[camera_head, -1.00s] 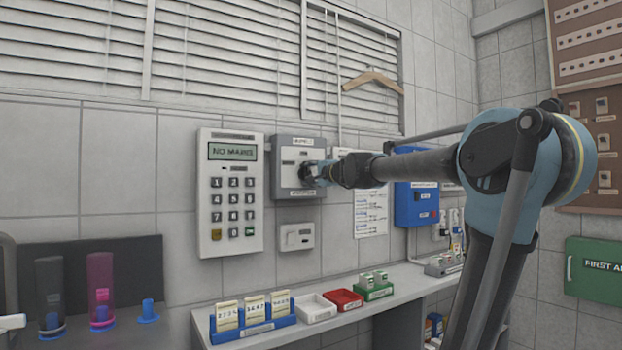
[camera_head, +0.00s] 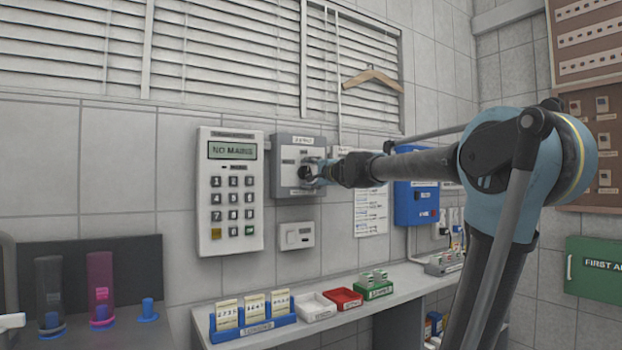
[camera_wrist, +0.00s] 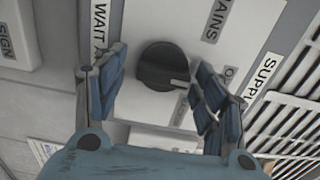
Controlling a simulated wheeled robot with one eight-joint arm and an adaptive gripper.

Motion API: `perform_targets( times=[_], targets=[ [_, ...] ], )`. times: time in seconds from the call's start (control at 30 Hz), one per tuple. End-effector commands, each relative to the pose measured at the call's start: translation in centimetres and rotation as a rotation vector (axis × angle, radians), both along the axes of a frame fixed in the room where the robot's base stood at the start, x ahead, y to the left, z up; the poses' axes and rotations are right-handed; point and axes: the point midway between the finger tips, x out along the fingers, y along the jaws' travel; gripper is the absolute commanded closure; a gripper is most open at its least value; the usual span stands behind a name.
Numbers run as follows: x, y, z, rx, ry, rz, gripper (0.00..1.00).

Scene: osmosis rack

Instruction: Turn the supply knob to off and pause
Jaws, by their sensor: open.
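The supply knob (camera_wrist: 163,66) is round and black, on the white face of the grey supply box (camera_head: 281,144). In the wrist view its pale pointer mark faces right and slightly down, toward a small label partly hidden by a finger; I cannot read that label fully. My gripper (camera_wrist: 162,75) is open, with one blue finger on each side of the knob. Gaps show between knob and fingers in the wrist view. In the head view my gripper (camera_head: 314,173) reaches the box from the right and partly covers the knob.
A keypad panel (camera_head: 230,218) reading "NO MAINS" hangs left of the box. A small white switch (camera_head: 297,236) is below and a blue box (camera_head: 416,203) is to the right. The shelf (camera_head: 340,324) below holds a card rack (camera_head: 256,331) and small trays.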

Motion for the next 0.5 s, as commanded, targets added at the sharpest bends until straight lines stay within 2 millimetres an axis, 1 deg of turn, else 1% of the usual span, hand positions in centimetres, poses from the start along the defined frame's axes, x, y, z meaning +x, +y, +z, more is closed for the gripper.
perform_targets(
  times=[0.13, 0.23, 0.37, 0.5],
  targets=[
    [-0.3, -0.2, 0.0, 0.000, 0.000, 0.000, 0.36],
    [-0.9, -0.7, 0.1, 0.000, 0.000, -0.001, 0.36],
    [-2.3, -1.7, 0.0, 0.001, 0.001, -0.002, 0.36],
    [-4.1, -2.9, 0.0, 0.001, 0.001, -0.002, 0.36]
  ],
)
